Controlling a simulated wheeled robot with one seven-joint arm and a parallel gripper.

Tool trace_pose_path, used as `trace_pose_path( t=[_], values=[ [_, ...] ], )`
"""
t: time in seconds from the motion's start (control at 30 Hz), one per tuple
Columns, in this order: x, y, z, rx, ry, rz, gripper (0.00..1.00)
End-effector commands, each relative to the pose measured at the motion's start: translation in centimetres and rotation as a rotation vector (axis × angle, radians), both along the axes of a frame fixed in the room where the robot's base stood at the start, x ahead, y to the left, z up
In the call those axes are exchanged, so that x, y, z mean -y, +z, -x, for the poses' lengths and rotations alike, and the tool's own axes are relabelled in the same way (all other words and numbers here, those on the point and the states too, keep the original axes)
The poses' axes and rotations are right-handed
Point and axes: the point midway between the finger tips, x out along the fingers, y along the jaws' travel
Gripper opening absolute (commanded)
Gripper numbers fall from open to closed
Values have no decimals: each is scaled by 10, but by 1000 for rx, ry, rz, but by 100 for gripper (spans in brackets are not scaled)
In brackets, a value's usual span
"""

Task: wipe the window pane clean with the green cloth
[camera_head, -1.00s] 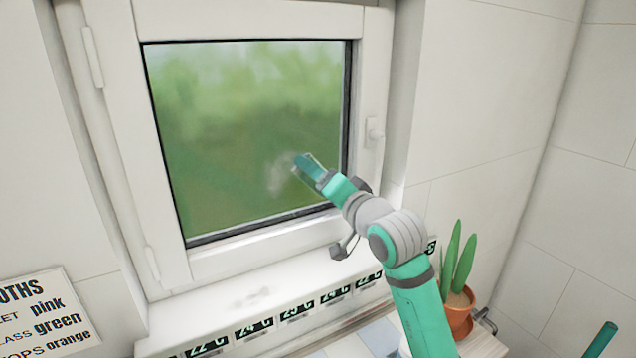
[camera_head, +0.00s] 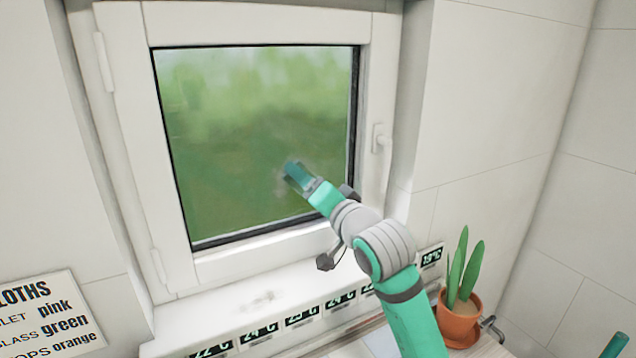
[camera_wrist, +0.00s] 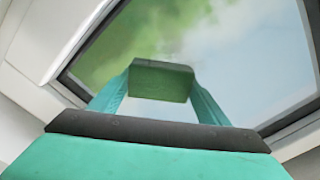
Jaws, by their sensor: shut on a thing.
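The window pane (camera_head: 240,120) shows a blurred green view inside a white frame. My gripper (camera_head: 297,176) is at the lower right part of the pane, close against the glass; contact cannot be told for sure. In the wrist view my gripper (camera_wrist: 160,95) is shut on the green cloth (camera_wrist: 162,82), a folded, block-like pad held between its two teal fingers. In the head view the cloth is mostly hidden by the fingers. A faint whitish smear (camera_head: 280,183) shows on the glass just left of my fingertips.
A potted plant (camera_head: 459,320) stands at the lower right. A cloth-colour sign (camera_head: 45,318) pairs glass with green.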

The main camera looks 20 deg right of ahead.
Motion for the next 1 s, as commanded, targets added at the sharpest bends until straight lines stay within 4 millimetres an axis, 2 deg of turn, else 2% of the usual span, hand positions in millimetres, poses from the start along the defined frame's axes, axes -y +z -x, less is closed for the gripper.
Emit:
trace_pose_path(
  t=[1.0],
  values=[
    [-35,0,1,0,-5,2,49]
  ],
)
